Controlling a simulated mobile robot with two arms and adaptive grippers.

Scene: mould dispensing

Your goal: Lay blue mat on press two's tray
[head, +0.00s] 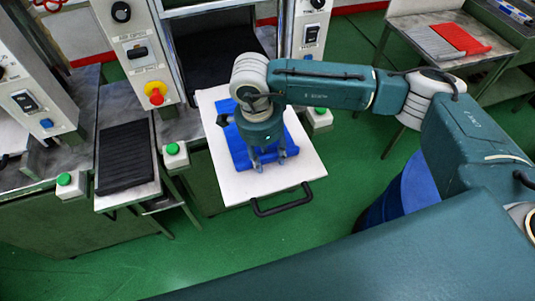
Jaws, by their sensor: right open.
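A blue mat (236,150) lies on a white pulled-out tray (225,188) with a black handle, in front of a press in the middle of the head view. My right gripper (269,163) points down over the mat with its fingers apart and empty. Its fingertips are close to the mat; I cannot tell whether they touch it. The gripper and wrist hide the middle of the mat. My left gripper is not in view.
Green push buttons (173,149) sit beside the tray. A black ribbed mat (125,156) lies on a stand to the left. A table (405,22) at the top right holds red (461,39) and grey mats. A blue barrel (405,190) stands below my right arm.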

